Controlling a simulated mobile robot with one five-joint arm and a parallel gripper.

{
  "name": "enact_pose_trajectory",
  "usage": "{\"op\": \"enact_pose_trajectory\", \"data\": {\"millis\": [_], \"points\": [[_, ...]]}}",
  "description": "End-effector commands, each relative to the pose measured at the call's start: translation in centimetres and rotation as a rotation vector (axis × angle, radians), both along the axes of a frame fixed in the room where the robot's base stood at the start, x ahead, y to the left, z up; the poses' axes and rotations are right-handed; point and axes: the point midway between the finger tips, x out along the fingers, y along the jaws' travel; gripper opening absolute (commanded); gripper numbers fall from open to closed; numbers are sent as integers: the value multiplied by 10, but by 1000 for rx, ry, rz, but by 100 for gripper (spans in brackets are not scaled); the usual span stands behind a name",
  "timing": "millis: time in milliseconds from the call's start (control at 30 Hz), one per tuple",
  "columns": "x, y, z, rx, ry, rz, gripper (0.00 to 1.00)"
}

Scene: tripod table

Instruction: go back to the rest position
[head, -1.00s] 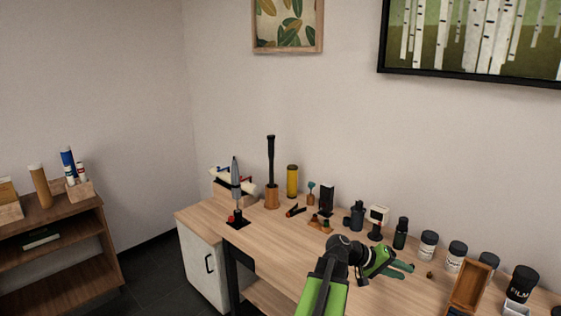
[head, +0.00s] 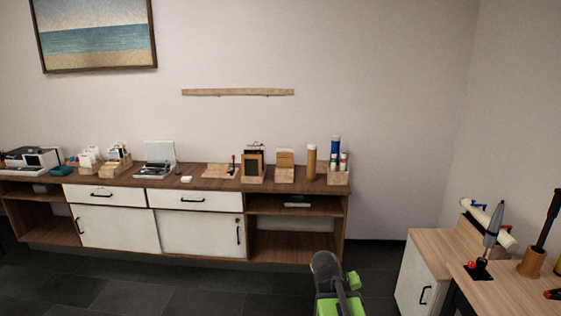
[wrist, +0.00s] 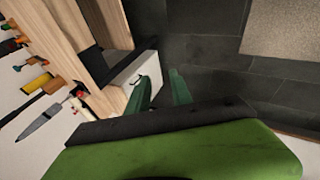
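My gripper (wrist: 158,90) shows in the wrist view with its two green fingers apart and nothing between them. It is over the dark floor, with the pale wooden workbench to the left in that view. In the head view, part of my green and grey arm shows at the bottom, right of centre. The fingers themselves cannot be made out there.
A long dark-wood sideboard (head: 200,184) with white doors runs along the back wall, holding several small items. The workbench (head: 436,245) stands at right, with a pen-like tool (head: 493,224) upright on it. Dark floor (head: 180,285) between them is clear.

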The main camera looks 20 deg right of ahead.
Motion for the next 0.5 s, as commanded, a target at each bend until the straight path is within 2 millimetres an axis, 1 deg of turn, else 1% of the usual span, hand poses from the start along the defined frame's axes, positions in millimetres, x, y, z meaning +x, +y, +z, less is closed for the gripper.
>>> {"op": "enact_pose_trajectory", "data": {"millis": [33, 67, 100, 167, 200, 233, 267, 300, 400, 500], "points": [[11, 46, -2, 47, 4, 59, 26], [15, 72, -4, 80, 9, 90, 26], [18, 106, -8, 125, 15, 128, 26], [18, 152, -12, 194, 30, 178, 26], [16, 179, -16, 241, 43, 202, 26], [13, 197, -18, 278, 53, 217, 26], [9, 212, -20, 319, 63, 226, 26], [0, 227, -24, 386, 81, 222, 26], [-14, 252, -28, 510, 115, 213, 26], [-19, 260, -28, 549, 136, 212, 26]]}}
